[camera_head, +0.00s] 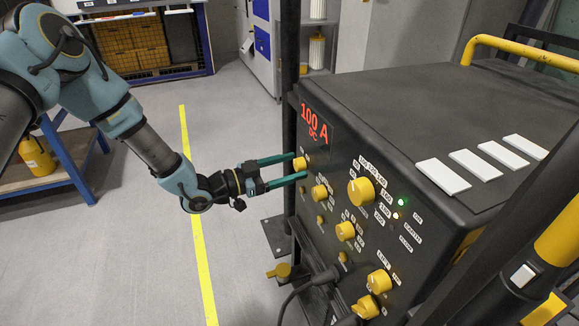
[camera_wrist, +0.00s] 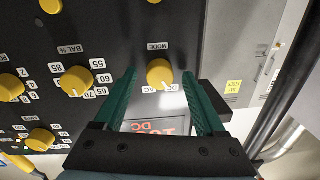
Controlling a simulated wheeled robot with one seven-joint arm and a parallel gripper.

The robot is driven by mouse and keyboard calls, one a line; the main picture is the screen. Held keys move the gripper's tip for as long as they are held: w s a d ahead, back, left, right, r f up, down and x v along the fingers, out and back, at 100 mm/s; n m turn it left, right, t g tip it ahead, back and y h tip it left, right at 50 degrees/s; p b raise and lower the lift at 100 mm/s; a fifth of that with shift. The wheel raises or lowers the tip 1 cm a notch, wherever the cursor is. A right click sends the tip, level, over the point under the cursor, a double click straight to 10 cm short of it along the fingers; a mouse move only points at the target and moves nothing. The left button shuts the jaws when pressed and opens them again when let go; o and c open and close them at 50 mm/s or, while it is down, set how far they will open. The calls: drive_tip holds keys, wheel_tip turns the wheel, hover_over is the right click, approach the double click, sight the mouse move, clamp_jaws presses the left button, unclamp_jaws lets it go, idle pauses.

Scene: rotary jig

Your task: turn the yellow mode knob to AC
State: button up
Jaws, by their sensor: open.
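The yellow mode knob (camera_wrist: 159,73) sits on the dark front panel under the label MODE in the wrist view, with DC and AC marks beside it. In the head view the knob (camera_head: 300,165) is at the panel's upper left. The red display (camera_head: 315,121) reads 100 A DC. My gripper (camera_head: 297,167) is open, with its green fingers reaching to either side of the knob. In the wrist view the fingers flank the knob with gaps visible.
Several other yellow knobs, such as the large one (camera_head: 361,191) and the BAL.% knob (camera_wrist: 76,81), share the panel. A dark post (camera_head: 290,60) stands beside the box's left edge. A cable (camera_head: 305,287) hangs at the panel's bottom.

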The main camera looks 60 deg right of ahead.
clamp_jaws()
idle(0.5)
drive_tip(key=shift+f+b, duration=0.15)
drive_tip(key=shift+b, duration=0.25)
drive_tip(key=m+b, duration=0.1)
drive_tip(key=b, duration=0.1)
drive_tip(key=m+b, duration=0.1)
drive_tip(key=m, duration=0.1)
drive_tip(key=shift+f+b, duration=0.25)
drive_tip(key=shift+b, duration=0.1)
drive_tip(key=m+b, duration=0.3)
drive_tip(key=b, duration=0.2)
drive_tip(key=shift+m, duration=0.3)
drive_tip(key=m+b, duration=0.4)
drive_tip(key=b, duration=0.1)
drive_tip(key=shift+g+b, duration=0.3)
drive_tip(key=shift+b, duration=0.05)
drive_tip(key=shift+r+m+b, duration=0.15)
drive_tip(key=shift+m+b, duration=0.65)
drive_tip(key=shift+b, duration=0.25)
drive_tip(key=shift+r, duration=0.1)
